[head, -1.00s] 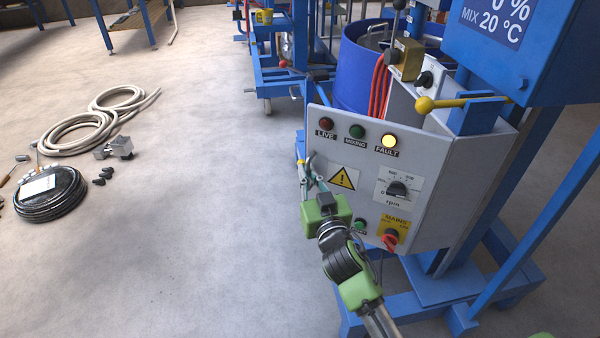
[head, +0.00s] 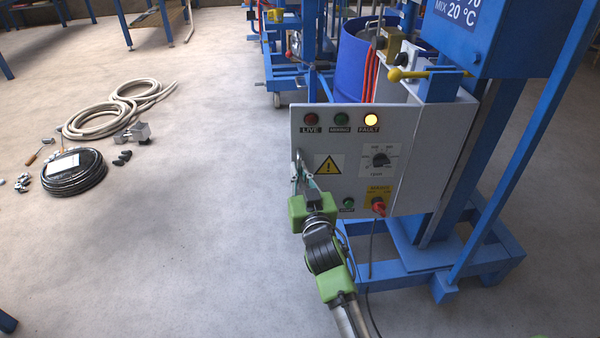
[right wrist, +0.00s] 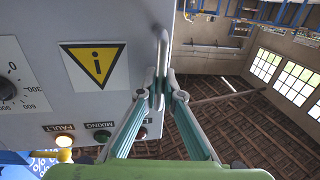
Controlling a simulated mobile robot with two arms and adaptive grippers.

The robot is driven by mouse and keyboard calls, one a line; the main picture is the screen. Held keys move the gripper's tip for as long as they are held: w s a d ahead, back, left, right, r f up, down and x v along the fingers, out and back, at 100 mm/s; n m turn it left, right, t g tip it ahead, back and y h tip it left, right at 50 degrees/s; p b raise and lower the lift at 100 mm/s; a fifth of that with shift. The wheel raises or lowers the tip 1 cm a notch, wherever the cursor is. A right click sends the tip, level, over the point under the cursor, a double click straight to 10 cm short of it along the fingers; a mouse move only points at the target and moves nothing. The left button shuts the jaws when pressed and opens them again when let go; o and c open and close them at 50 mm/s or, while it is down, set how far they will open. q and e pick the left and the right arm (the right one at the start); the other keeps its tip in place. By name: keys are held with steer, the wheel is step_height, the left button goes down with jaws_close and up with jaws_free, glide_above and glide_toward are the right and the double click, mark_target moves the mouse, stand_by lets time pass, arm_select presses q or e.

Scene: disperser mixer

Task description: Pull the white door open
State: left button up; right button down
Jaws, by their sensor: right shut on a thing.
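The white door (head: 340,150) is the flat front of a control cabinet, with lamps, a warning triangle and a dial on it. Its left part appears to stand out from the cabinet body (head: 455,130); any gap is hidden behind it. The metal handle (head: 297,165) is upright at the door's left edge. My right gripper (head: 304,182) is shut on this handle, in front of the door. In the right wrist view, where the door looks upside down, the fingers (right wrist: 162,82) close around the bar of the handle (right wrist: 162,50).
A blue drum (head: 353,68) stands behind the door. The blue stand's base (head: 440,268) is below right. A black cable coil (head: 75,175), pale hoses (head: 120,105) and small metal parts lie on the floor at left. Floor between them and the door is clear.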

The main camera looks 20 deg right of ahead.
mark_target(297, 131)
stand_by(0.3)
steer(key=c, duration=2.5)
jaws_free()
steer(key=shift+d, duration=0.1)
step_height(297, 131, up, 10)
